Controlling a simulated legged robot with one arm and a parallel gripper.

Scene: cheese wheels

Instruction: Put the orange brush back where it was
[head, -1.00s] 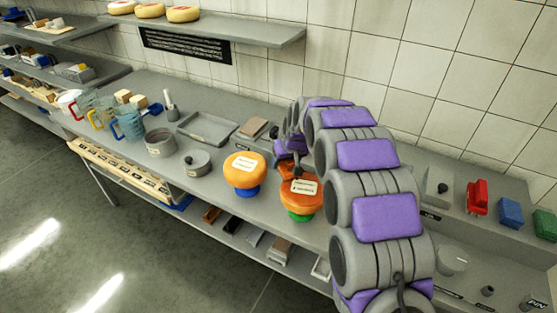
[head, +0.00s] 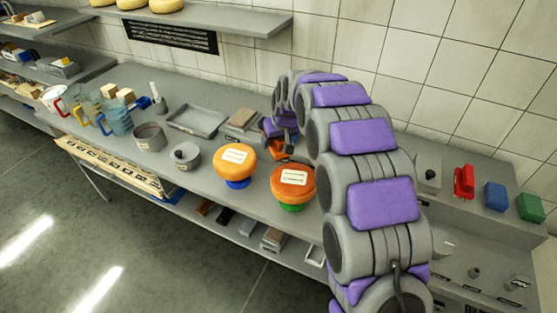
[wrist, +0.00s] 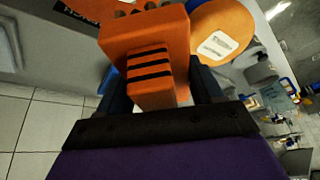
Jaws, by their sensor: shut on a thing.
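The orange brush (wrist: 150,50) is held between the dark fingers of my gripper (wrist: 150,88) in the wrist view. In the head view, the brush (head: 277,149) shows as a small orange part below my gripper (head: 280,138), behind the two cheese wheels. It is partly hidden by my arm. I cannot tell whether it touches the bench. On the right, a red brush (head: 464,182), a blue brush (head: 495,197) and a green brush (head: 531,207) stand in a row on a raised ledge.
An orange cheese wheel on a blue stand (head: 234,158) and one on a green stand (head: 293,182) are close in front of my gripper. A grey tray (head: 197,120), pots and jugs stand to the left. A tiled wall is behind.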

